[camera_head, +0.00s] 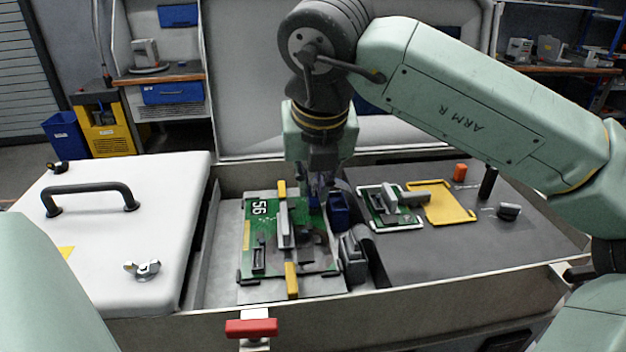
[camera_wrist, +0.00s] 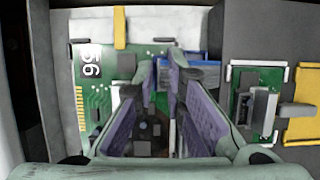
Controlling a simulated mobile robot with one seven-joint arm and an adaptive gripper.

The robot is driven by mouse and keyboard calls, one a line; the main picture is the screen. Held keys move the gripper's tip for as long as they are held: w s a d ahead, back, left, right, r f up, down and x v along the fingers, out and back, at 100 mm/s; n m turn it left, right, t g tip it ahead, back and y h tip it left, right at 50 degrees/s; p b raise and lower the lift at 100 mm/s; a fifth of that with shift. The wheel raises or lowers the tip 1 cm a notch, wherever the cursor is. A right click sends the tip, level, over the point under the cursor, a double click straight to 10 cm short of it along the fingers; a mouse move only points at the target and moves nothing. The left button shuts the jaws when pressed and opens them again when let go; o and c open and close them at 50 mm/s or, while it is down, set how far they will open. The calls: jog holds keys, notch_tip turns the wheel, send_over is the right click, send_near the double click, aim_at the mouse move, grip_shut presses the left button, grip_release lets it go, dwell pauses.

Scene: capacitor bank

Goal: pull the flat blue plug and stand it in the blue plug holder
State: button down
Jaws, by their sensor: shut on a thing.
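My gripper (camera_head: 318,192) points down over the right edge of the green board marked 56 (camera_head: 262,232). Its purple-grey fingers (camera_wrist: 168,62) are close together at the tips and closed on what seems to be the flat blue plug, of which only a little blue shows (camera_head: 314,197). The fingers hide most of it. The blue plug holder (camera_head: 339,212), a dark blue box at the board's right side, stands just right of the fingertips. Blue also shows behind the right finger in the wrist view (camera_wrist: 203,76). I cannot tell whether the plug touches the holder or board.
A grey holder (camera_head: 353,258) stands in front of the blue one. A second green board (camera_head: 376,218) and a yellow frame (camera_head: 436,204) lie on the dark panel to the right. A white lid (camera_head: 110,232) with a black handle lies left. The bay's front wall (camera_head: 420,292) is raised.

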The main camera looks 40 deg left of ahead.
dwell(0.4)
jog(key=shift+r+p, duration=0.95)
jog(key=shift+r, duration=0.5)
jog(key=shift+w+d, duration=1.35)
jog(key=shift+w, duration=0.15)
jog(key=shift+f+b, duration=0.25)
jog(key=shift+b, duration=0.2)
jog(key=shift+f+b, duration=0.7)
jog(key=shift+f, duration=0.1)
jog(key=shift+f+b, duration=1.1)
